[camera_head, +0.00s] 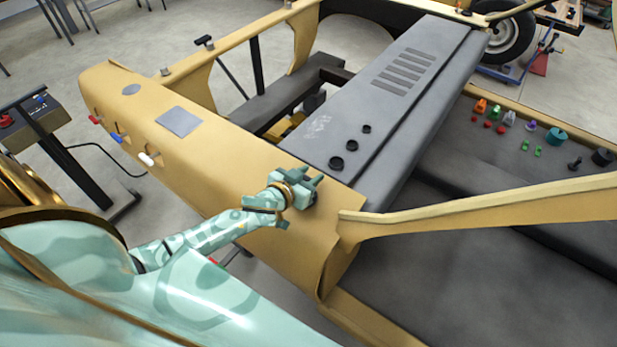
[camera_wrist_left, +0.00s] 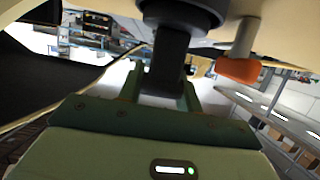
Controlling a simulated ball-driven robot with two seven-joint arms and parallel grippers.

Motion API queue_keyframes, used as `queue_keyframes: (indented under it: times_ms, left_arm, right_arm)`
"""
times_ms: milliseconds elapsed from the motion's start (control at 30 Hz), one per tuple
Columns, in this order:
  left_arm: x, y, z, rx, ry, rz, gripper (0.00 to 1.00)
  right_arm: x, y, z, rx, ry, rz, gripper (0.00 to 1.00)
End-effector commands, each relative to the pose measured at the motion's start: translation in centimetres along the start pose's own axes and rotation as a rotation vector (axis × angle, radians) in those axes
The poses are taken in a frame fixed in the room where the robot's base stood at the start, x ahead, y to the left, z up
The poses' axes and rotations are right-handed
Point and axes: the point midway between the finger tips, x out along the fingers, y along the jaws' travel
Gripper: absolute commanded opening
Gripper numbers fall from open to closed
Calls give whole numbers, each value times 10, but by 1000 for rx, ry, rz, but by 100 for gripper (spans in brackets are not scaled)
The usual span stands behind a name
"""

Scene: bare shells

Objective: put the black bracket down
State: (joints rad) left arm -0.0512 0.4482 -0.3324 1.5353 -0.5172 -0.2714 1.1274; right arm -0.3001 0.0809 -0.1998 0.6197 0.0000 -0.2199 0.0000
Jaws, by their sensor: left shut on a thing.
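My left gripper (camera_head: 312,181) is at the near end of the tan shell, close to the edge of the grey panel. In the left wrist view its two fingers (camera_wrist_left: 163,88) stand on either side of a dark upright piece, which I take to be the black bracket (camera_wrist_left: 168,62), and are shut on it. A wide round black part shows at the top of this piece. In the head view the bracket is mostly hidden by the gripper. I cannot tell whether it touches the shell. My right gripper is not in view.
A tan shell (camera_head: 230,150) and a grey panel (camera_head: 385,105) with several black rings lie around the gripper. An orange-tipped lever (camera_wrist_left: 238,68) is close beside the fingers. A tan rail (camera_head: 480,212) crosses at right. Several small coloured pieces stand on the far right ledge.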

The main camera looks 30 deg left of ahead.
Motion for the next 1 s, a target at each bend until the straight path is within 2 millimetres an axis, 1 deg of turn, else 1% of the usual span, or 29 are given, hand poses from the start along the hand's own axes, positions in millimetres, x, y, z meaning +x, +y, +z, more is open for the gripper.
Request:
queue_keyframes:
  times_ms: [33, 167, 200, 233, 267, 533, 667, 767, 900, 1000]
  left_arm:
    - [0, 0, 3, -1, -4, 0, 3]
    - [-1, 0, 3, -1, -6, -1, 3]
    - [-1, 0, 4, -1, -8, -1, 43]
    - [-1, 0, 4, -1, -8, -1, 51]
    - [-1, 0, 4, -1, -8, -1, 56]
    - [-1, 0, 3, 0, -6, -1, 56]
    - [-13, 0, 4, -1, -7, -2, 56]
    - [-32, 0, 4, -1, -8, 0, 56]
    - [-66, 0, 4, 0, -8, -1, 56]
    - [-88, 0, 4, -1, -8, -1, 56]
  right_arm:
    - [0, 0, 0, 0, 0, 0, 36]
    - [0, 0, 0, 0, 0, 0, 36]
    - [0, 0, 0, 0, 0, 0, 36]
    - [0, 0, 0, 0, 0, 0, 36]
    - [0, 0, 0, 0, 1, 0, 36]
    - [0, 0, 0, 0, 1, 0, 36]
    - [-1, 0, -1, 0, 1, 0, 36]
    - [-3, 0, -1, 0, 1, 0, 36]
    - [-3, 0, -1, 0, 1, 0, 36]
    - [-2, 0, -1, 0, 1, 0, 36]
